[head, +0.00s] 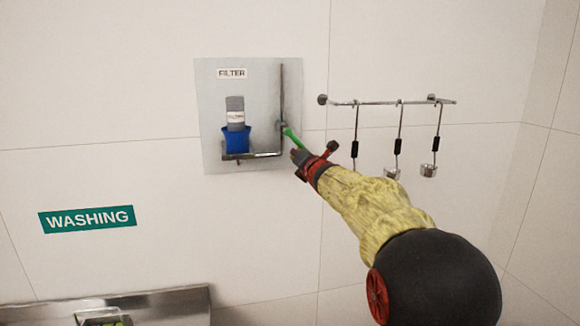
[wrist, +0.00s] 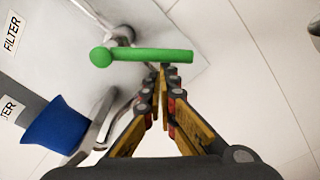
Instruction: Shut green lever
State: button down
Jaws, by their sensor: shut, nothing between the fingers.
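The green lever (head: 292,137) is on the pipe at the right side of the filter panel (head: 212,130). In the wrist view the green lever (wrist: 150,55) lies across the picture, just beyond my fingertips, with a round knob at its left end. My gripper (head: 299,156) is shut and empty, and its tips (wrist: 162,70) are very close to the lever's lower side. I cannot tell whether they touch it. In the head view my gripper hides part of the lever's lower end.
A blue and grey filter (head: 237,138) stands left of the lever, with metal pipe (head: 283,90) beside it. A rail (head: 375,102) with hanging ladles is to the right. A washing sign (head: 87,218) and a metal basin (head: 170,305) are lower left.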

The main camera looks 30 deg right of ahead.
jog(key=shift+s+d+r+n+h+b, duration=0.2)
jog(key=shift+d+r+n, duration=0.45)
jog(key=shift+n, duration=0.75)
jog(key=shift+s+d+r+n+h+b, duration=0.1)
jog(key=shift+s+d+r+n+b, duration=0.15)
jog(key=shift+d+r+n, duration=0.8)
jog(key=shift+s+d+r+n+h+b, duration=0.15)
jog(key=shift+d+r+n+b, duration=0.15)
jog(key=shift+n, duration=1.45)
jog(key=shift+f, duration=0.15)
notch_tip(320, 180, down, 4)
jog(key=w+f+b, duration=0.1)
jog(key=b, duration=0.4)
jog(key=r+v, duration=0.1)
jog(key=v, duration=0.9)
jog(key=shift+r, duration=0.35)
jog(key=shift+d, duration=0.15)
